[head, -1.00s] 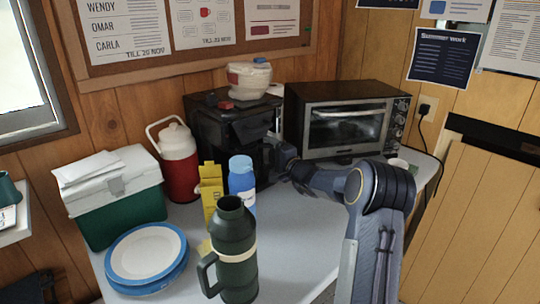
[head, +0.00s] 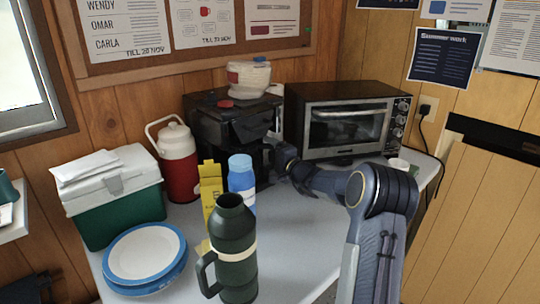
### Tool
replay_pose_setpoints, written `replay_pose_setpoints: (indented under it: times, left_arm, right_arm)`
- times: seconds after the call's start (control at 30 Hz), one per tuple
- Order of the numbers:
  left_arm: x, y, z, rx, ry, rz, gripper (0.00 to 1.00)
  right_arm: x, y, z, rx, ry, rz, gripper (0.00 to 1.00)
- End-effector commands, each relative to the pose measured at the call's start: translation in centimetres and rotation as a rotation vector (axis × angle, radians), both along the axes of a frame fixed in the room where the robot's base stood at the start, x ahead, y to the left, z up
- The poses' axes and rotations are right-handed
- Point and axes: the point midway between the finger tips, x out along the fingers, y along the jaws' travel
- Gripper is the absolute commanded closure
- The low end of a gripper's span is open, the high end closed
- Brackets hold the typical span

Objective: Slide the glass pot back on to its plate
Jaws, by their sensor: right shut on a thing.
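The black coffee maker (head: 212,127) stands at the back of the table, left of the oven. My right gripper (head: 268,153) is at the right front of the coffee maker, in front of its lower bay. It is shut on a dark part there, which looks like the glass pot's handle. The pot itself and its plate are mostly hidden behind the blue bottle (head: 241,182), the gripper and the dark machine, so I cannot tell how the pot sits on the plate. My left gripper is out of view.
A yellow carton (head: 209,188) and a green flask (head: 233,250) stand in front. A red-white jug (head: 178,160), a cooler (head: 115,195) and plates (head: 146,253) are left. The oven (head: 345,122) and a white cup (head: 398,165) are right. Clear table lies below the forearm.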

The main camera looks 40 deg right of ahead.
Motion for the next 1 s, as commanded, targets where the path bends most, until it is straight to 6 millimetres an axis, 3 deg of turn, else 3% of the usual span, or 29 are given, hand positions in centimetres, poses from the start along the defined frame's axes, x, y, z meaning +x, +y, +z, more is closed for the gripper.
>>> replay_pose_setpoints:
  times: [0.17,0.2,0.37,0.67,1.0]
  left_arm:
    - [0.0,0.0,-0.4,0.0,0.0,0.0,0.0]
    - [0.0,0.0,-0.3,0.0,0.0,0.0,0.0]
    - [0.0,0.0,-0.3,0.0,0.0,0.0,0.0]
    - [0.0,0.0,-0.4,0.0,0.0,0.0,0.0]
    - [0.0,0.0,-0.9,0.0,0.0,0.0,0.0]
  right_arm:
    - [0.0,0.0,-0.1,0.0,-0.003,0.0,0.64]
    - [0.0,0.0,0.0,0.0,-0.003,0.0,0.22]
    - [0.0,0.0,0.0,0.0,-0.003,0.0,0.01]
    - [-0.4,-0.1,-0.2,-0.001,0.001,-0.001,0.0]
    - [-5.8,-0.1,-0.1,-0.001,0.0,-0.002,0.0]
